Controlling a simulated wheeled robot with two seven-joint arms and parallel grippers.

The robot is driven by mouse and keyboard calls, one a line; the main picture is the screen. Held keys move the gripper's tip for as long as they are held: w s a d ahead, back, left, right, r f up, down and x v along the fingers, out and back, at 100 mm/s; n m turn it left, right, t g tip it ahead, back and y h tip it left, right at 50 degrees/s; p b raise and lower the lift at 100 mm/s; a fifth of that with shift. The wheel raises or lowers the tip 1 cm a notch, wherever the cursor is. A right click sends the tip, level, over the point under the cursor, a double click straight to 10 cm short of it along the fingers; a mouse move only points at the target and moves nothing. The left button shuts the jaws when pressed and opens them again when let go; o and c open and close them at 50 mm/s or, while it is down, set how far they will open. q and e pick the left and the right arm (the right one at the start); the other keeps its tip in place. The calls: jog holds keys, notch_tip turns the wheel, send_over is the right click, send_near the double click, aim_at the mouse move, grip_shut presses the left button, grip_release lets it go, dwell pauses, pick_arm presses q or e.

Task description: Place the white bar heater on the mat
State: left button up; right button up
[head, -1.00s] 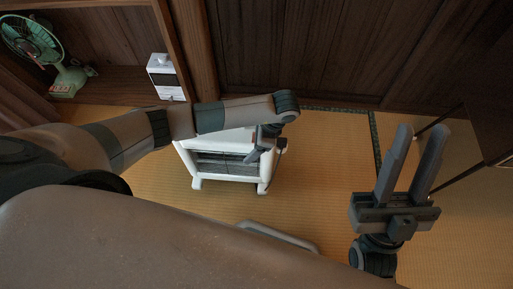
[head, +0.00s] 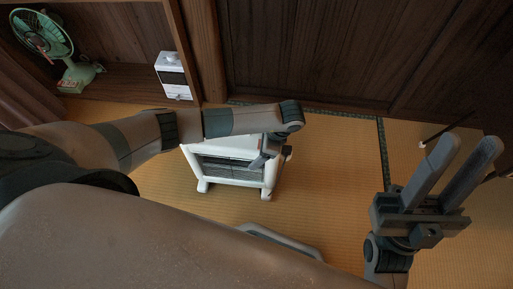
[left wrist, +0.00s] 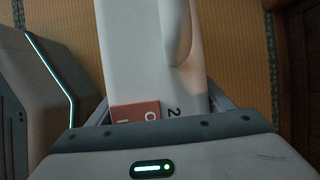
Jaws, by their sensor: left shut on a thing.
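The white bar heater (head: 232,175) stands upright over the tatami floor in the middle of the head view, with a dark grille on its front and white feet. I cannot tell whether its feet touch the floor. My left gripper (head: 264,158) is shut on the heater's upper right part, and my left arm hides some of its top. In the left wrist view the heater's white body (left wrist: 140,55), with a red label, lies between my left fingers. My right gripper (head: 465,152) is open and empty at the right. I see no separate mat, only tatami matting (head: 335,185).
A wooden alcove at the back left holds a green fan (head: 45,40) and a small white appliance (head: 172,75). A dark wooden wall (head: 310,50) closes the back. Tatami to the right of the heater is clear. A dark piece of furniture stands at the far right.

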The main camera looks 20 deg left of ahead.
pick_arm(q)
jog(key=shift+w+r, duration=0.1)
dwell(0.3)
jog(key=o, duration=2.1)
